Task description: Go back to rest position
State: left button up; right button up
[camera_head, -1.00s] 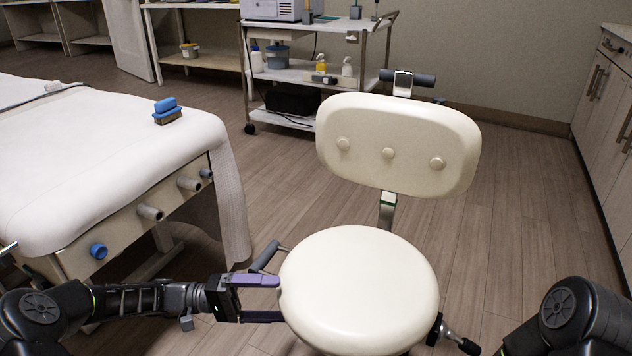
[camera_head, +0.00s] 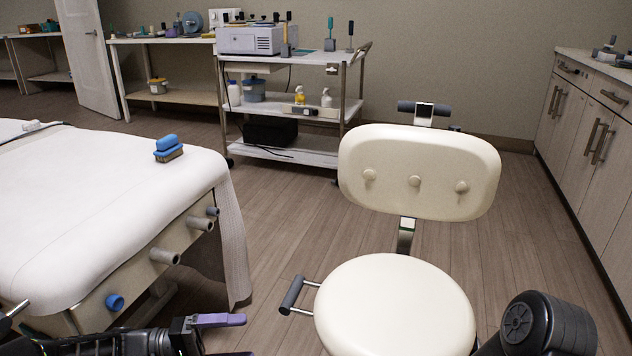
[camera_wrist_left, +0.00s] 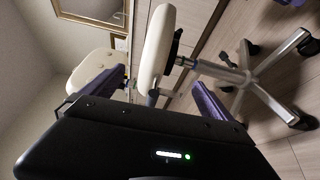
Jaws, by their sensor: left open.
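My left gripper (camera_head: 240,338) is low in the head view, left of the cream chair seat (camera_head: 395,305). Its purple fingers are apart with nothing between them. The grey side handle (camera_head: 292,295) of the chair is in front of it and apart from it. In the left wrist view the open fingers (camera_wrist_left: 150,90) show with the chair seat (camera_wrist_left: 157,45) beyond them. A black link of my right arm shows at the lower right of the head view; the right gripper is out of frame.
A white-covered bed (camera_head: 100,210) with a blue brush (camera_head: 168,148) on it stands at the left. The chair backrest (camera_head: 418,172) rises above the seat. A cart (camera_head: 300,112) stands behind and cabinets (camera_head: 590,125) at the right. Bare floor (camera_head: 285,215) lies between bed and chair.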

pick_arm(q)
jog(key=s+d+f+n+y, duration=0.1)
jog(key=s+f+n+y, duration=0.2)
jog(key=f, duration=0.5)
jog(key=s+f+n+y, duration=0.15)
jog(key=f+y, duration=0.25)
jog(key=f, duration=0.5)
jog(key=s+d+f+n+y, duration=0.1)
jog(key=s+f+y, duration=0.25)
jog(key=f, duration=0.45)
jog(key=s+d+f+m+y, duration=0.2)
jog(key=s, duration=0.5)
jog(key=s+d+f+m+y, duration=0.1)
jog(key=s+d+m+y, duration=0.15)
jog(key=s, duration=0.45)
jog(key=s+d+r+p, duration=0.1)
jog(key=r+p, duration=1.6)
jog(key=s+d+r+g+h+p, duration=0.1)
jog(key=d+r+p, duration=0.1)
jog(key=r+p, duration=1.5)
jog(key=shift+r+m, duration=0.15)
jog(key=shift+m, duration=0.25)
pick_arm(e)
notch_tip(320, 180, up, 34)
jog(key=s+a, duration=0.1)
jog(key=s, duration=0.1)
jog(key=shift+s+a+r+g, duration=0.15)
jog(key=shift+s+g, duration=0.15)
